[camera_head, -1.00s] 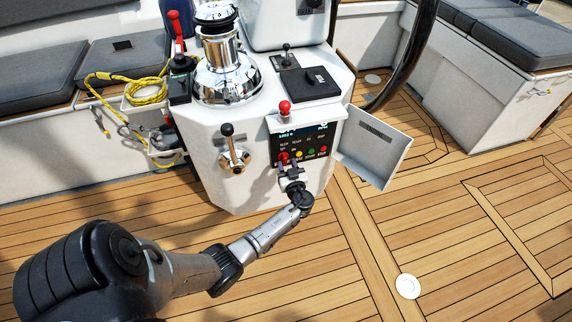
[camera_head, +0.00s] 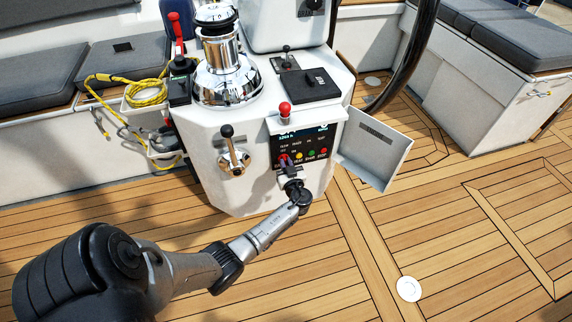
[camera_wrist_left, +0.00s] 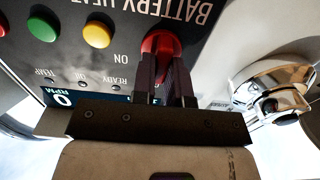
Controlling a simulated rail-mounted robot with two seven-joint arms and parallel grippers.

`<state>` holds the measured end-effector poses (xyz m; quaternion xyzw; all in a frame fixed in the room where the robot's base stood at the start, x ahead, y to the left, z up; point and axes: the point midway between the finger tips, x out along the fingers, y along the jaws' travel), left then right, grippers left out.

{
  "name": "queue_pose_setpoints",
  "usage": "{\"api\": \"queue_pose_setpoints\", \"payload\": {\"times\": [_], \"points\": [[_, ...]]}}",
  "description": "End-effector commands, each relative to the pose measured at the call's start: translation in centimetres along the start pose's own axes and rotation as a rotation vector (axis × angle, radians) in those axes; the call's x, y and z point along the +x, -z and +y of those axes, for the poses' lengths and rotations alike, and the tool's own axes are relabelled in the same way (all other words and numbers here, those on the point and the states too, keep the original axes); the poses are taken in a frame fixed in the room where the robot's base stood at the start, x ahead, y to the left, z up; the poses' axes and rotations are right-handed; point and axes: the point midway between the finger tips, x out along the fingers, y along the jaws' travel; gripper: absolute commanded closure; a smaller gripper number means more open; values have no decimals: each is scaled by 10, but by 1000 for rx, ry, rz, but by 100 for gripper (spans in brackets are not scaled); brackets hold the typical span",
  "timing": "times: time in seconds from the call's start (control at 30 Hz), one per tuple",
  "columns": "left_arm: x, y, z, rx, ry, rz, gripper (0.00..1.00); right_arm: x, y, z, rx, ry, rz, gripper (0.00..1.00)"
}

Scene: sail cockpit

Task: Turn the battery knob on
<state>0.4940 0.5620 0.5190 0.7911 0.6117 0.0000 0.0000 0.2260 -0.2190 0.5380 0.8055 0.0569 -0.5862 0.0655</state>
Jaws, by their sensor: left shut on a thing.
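The red battery knob (camera_wrist_left: 158,42) is on the dark control panel (camera_wrist_left: 60,50), below the upside-down word BATTERY in the left wrist view. An ON label is printed beside it. My left gripper (camera_wrist_left: 166,65) is shut on the knob, its two dark fingers close together over it. In the head view the left gripper (camera_head: 287,165) reaches the panel's lower left corner from below, and the red knob (camera_head: 283,157) shows just past the fingertips. The fingers hide part of the knob, so its exact angle is hard to tell. My right gripper is not in view.
Yellow (camera_head: 299,155), green (camera_head: 311,153) and red (camera_head: 323,152) buttons sit right of the knob. A red-topped lever (camera_head: 285,108) stands above the panel. A chrome lever (camera_head: 233,150) is to the left. An open white door (camera_head: 375,150) hangs at the right.

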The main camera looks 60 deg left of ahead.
Motion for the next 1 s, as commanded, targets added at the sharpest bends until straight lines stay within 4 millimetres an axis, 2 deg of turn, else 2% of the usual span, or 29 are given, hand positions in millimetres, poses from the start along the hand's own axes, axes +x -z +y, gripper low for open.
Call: {"api": "queue_pose_setpoints", "payload": {"times": [0.27,0.47,1.0], "points": [[0,0,0,10,0,0,100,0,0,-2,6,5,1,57],[0,-1,0,83,0,0,100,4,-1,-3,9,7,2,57],[0,-1,4,564,-1,1,100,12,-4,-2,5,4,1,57]]}}
